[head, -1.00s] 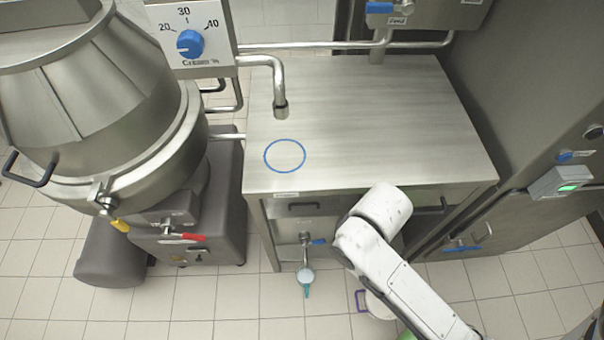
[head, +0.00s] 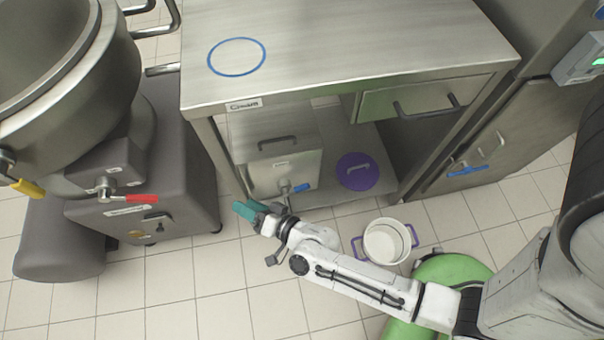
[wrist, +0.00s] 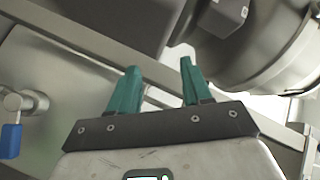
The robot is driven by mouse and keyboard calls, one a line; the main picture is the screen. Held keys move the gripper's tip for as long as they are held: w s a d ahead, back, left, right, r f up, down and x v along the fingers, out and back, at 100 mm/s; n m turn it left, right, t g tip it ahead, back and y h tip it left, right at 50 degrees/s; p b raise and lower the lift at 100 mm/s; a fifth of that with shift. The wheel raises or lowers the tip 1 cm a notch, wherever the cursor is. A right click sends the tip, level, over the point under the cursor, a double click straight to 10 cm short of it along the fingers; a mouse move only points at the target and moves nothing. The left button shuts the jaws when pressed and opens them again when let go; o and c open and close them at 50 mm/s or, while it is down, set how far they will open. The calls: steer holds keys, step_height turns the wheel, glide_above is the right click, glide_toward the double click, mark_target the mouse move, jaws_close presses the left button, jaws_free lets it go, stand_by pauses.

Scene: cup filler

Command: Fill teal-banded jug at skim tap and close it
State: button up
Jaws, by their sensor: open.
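My gripper (head: 246,211) is open, with teal fingers. It is low in front of the steel table's left leg, left of the small tank's tap. The wrist view shows nothing between the fingers (wrist: 160,72). A tap (head: 285,187) with a blue lever (head: 301,187) sticks out from the front of a steel tank (head: 277,160) under the table. The tap also shows at the left edge of the wrist view (wrist: 22,101), its blue lever hanging down. The tank's label is too small to read. I see no teal-banded jug in either current view.
A white pail (head: 388,241) with purple handles stands open on the floor. A purple lid (head: 357,171) lies on the lower shelf. The steel table (head: 350,40) has a blue ring (head: 236,57) on top. A large vessel (head: 70,75) stands left. Floor at front left is clear.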

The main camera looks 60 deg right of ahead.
steer(key=s+d+f+m+h+b, duration=0.45)
steer(key=f+m+h, duration=0.2)
steer(key=f, duration=0.35)
steer(key=m+g+h+b, duration=0.3)
steer(key=m+h+b, duration=0.2)
steer(key=m+h, duration=0.15)
glide_toward(303, 190)
steer(key=n, duration=0.1)
steer(key=b+x, duration=0.2)
steer(key=x, duration=0.9)
steer(key=shift+a+f, duration=0.1)
steer(key=shift+f, duration=0.05)
jaws_close()
